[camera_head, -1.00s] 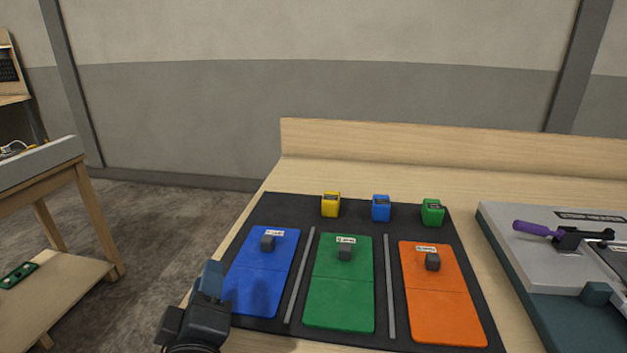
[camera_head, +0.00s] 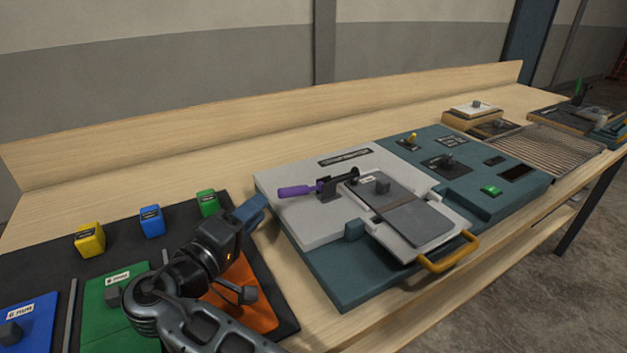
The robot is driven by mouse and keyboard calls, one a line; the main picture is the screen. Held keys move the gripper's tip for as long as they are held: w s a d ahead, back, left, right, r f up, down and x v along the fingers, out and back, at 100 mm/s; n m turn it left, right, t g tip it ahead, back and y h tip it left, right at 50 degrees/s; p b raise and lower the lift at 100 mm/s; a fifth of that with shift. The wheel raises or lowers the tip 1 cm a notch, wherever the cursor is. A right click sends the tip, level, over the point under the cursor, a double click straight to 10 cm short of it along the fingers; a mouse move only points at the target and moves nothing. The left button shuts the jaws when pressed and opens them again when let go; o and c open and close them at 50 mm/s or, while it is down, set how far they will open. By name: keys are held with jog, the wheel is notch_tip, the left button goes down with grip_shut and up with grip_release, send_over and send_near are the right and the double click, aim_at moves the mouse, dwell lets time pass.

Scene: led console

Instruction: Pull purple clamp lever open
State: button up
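The purple clamp lever (camera_head: 297,191) lies on the light grey top of the console (camera_head: 298,222). Its purple handle points left from a black clamp bracket (camera_head: 328,190), and a dark arm reaches right toward the grey hinged plate (camera_head: 412,212). My gripper (camera_head: 254,211) is at the left of the console, above the orange panel's upper end, in front of and left of the lever and apart from it. I see its blue-grey finger part from the side; whether it is open cannot be told.
A yellow handle (camera_head: 449,254) sticks out at the console's front. A teal section with a green button (camera_head: 491,190) is on its right. Yellow, blue and green blocks (camera_head: 207,203) stand on the black mat at left. Bare wood lies behind the console.

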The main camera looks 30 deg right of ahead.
aim_at(285, 197)
jog(key=d, duration=0.1)
jog(key=d+m+g, duration=0.1)
jog(key=d, duration=0.1)
jog(key=shift+s+f, duration=0.1)
jog(key=shift+f, duration=0.1)
jog(key=p+x, duration=0.1)
jog(key=x, duration=0.6)
jog(key=shift+d+p, duration=0.3)
jog(key=shift+p, duration=0.1)
grip_shut()
